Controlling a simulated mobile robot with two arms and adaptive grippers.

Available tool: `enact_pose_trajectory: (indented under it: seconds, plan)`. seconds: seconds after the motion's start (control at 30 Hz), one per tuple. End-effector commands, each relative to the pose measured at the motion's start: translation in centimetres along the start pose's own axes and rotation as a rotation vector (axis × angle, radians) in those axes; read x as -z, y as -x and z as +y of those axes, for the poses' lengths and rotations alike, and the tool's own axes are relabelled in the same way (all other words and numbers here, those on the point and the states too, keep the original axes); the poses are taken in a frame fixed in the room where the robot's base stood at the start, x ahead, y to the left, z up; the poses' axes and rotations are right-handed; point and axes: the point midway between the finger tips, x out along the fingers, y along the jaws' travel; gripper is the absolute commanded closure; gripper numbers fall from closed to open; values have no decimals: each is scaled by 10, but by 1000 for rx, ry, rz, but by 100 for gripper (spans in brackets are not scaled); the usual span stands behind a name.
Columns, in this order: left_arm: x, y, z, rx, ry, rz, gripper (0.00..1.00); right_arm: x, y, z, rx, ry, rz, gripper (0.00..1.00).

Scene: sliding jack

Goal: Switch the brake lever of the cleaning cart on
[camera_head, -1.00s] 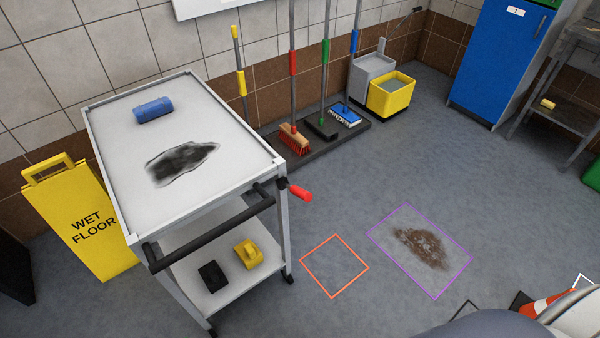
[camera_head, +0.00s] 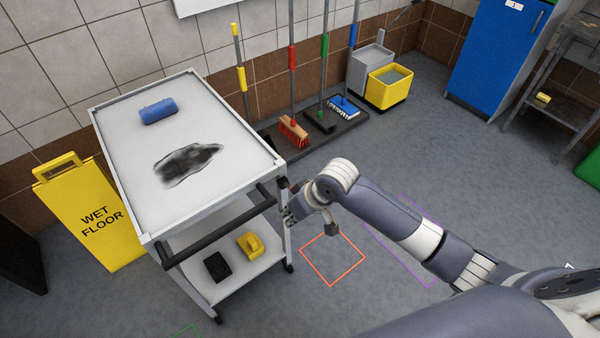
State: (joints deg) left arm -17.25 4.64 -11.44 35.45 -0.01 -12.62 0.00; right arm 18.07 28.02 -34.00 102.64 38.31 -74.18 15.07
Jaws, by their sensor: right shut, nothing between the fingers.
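The cleaning cart (camera_head: 200,255) stands at the left, with a white top and a black push handle (camera_head: 225,235) along its near side. The red brake lever at the cart's right front corner is hidden, or nearly so, behind my right wrist and gripper. My right gripper (camera_head: 290,214) is at that corner, just beside the front right post, and is shut with nothing held. I cannot tell whether it touches the lever. My left gripper is not in view.
A blue roll (camera_head: 158,111) and a dark stain (camera_head: 188,163) are on the cart top. A yellow wet-floor sign (camera_head: 92,215) stands left of the cart. Brooms (camera_head: 293,130) and a yellow bucket (camera_head: 390,87) are along the wall. Floor is open around the orange square (camera_head: 333,285).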

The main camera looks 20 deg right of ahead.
Motion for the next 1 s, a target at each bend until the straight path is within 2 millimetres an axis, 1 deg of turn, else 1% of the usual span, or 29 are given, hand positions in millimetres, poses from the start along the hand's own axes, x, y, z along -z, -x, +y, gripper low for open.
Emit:
enact_pose_trajectory:
  seconds: [0.03, 0.17, 0.2, 0.33, 0.4, 0.5, 0.6, 0.67, 1.0]
  plan:
    - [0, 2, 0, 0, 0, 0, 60, 19, 14, 9, -9, 8, 1, 100]
    - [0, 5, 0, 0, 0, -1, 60, 53, 45, 28, -17, -8, -21, 100]
    - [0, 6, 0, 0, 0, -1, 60, 62, 56, 35, -22, -20, -29, 100]
    - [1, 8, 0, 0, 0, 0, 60, 87, 92, 56, -38, -66, -47, 100]
    - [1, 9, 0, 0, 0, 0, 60, 97, 108, 66, -45, -93, -54, 100]
    - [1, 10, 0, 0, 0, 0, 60, 105, 125, 75, -51, -125, -61, 100]
    - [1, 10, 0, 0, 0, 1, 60, 110, 135, 80, -54, -144, -65, 100]
    - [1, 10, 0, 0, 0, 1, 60, 111, 138, 82, -55, -150, -65, 100]
    - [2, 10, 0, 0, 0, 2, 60, 111, 137, 81, -53, -152, -65, 100]
